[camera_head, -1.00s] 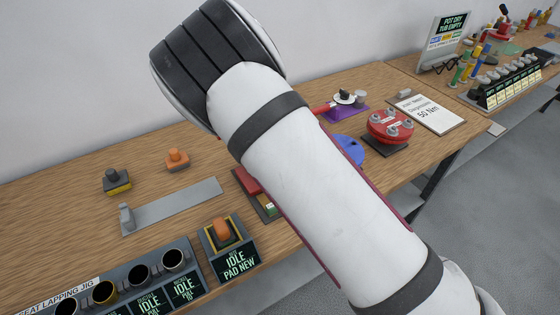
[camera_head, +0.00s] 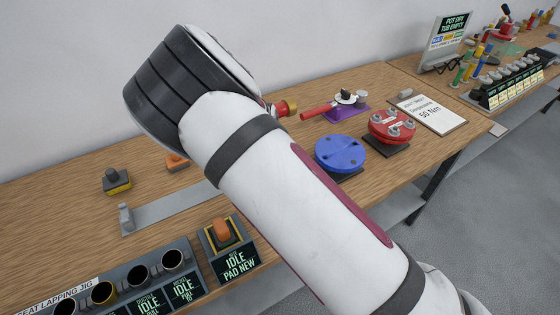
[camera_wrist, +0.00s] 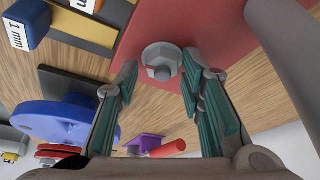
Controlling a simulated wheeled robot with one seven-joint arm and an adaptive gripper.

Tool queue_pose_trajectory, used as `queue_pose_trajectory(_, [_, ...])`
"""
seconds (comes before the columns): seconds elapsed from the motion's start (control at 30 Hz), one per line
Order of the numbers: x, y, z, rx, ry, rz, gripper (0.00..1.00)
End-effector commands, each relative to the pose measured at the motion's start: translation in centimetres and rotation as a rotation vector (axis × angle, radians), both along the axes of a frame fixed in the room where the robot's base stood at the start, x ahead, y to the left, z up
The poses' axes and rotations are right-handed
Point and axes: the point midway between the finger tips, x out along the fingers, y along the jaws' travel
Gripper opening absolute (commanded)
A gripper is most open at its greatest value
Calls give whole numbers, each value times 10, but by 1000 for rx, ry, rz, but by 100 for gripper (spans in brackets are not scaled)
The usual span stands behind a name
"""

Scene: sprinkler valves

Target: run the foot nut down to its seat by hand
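In the wrist view a grey hex nut with a round flange (camera_wrist: 161,58) sits on a flat dull-red surface (camera_wrist: 216,22). I take it for the foot nut. My gripper (camera_wrist: 160,68) is open, its two green-padded fingers apart with the nut in view between their tips. A gap shows on each side of the nut. I cannot tell whether the tips are level with it or short of it. In the head view my own arm hides the gripper and the nut.
A blue disc (camera_head: 340,152), a red flange with bolts (camera_head: 391,126) and a red-handled part on a purple pad (camera_head: 346,105) stand to the right. A seat lapping jig (camera_head: 65,292) and an orange-knobbed box (camera_head: 222,236) stand in front. A blue block (camera_wrist: 27,22) is near the red surface.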

Motion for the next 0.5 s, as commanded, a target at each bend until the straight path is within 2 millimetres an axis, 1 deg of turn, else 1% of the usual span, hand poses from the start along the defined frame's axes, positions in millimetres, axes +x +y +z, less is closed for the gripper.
queue_pose_trajectory(0.33, [0,2,2,3,-3,2,46])
queue_pose_trajectory(0.43, [-2,3,9,3,-4,3,46])
queue_pose_trajectory(0.5, [-5,6,17,3,-4,4,46])
